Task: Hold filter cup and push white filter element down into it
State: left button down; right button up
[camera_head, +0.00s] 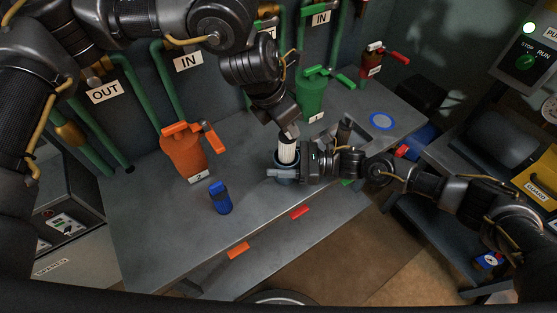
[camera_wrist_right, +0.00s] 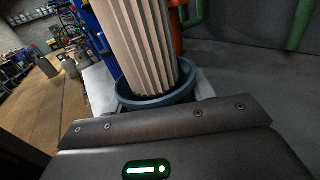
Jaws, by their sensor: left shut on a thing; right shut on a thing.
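The white pleated filter element (camera_head: 287,152) stands roughly upright with its lower end in the mouth of the blue-grey filter cup (camera_head: 285,180) on the grey bench. In the right wrist view the element (camera_wrist_right: 148,45) rises tall out of the cup's rim (camera_wrist_right: 160,98). My left gripper (camera_head: 289,134) is above the cup, shut on the element's top. My right gripper (camera_head: 290,173) comes from the right and is shut on the cup. Its jaws hide part of the cup wall, and how deep the element sits is hidden.
A blue bottle (camera_head: 220,198) stands left of the cup. A blue ring (camera_head: 382,121) lies at the bench's right. The bench front (camera_head: 190,238) is clear.

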aim_at(286, 135)
pick_arm(q)
jog(key=shift+f, duration=0.15)
jog(key=shift+f, duration=1.85)
jog(key=shift+f, duration=0.2)
jog(key=shift+f, duration=1.55)
jog(key=c, duration=1)
grip_release()
jog(key=shift+r, duration=0.1)
